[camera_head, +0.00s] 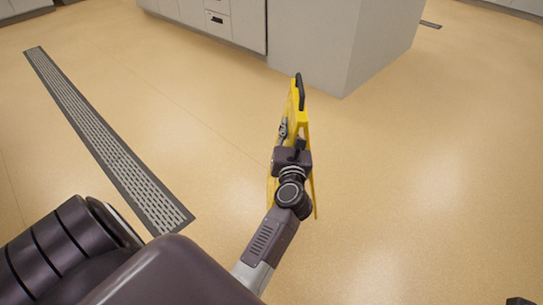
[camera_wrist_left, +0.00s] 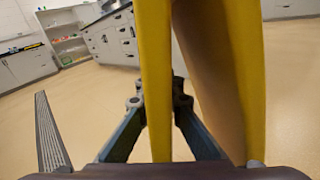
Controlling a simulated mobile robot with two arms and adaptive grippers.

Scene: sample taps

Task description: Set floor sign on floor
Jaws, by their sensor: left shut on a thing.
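The yellow floor sign (camera_head: 304,124) is in the middle of the head view, seen nearly edge-on, with a dark handle at its top. Its two panels stand a little apart at the lower end. My left gripper (camera_head: 286,131) is shut on the sign, and my wrist hides part of it. In the left wrist view the sign (camera_wrist_left: 154,70) fills the middle as two yellow panels, with the fingers of my left gripper (camera_wrist_left: 158,105) around the nearer one. I cannot tell whether the sign's feet touch the floor (camera_head: 400,200). My right gripper is not clearly in view.
A long metal drain grate (camera_head: 100,135) is set in the floor at the left. A grey cabinet block (camera_head: 340,45) stands behind the sign, with drawers beside it. Shelves and more cabinets (camera_wrist_left: 25,65) show in the left wrist view. The floor at the right is clear.

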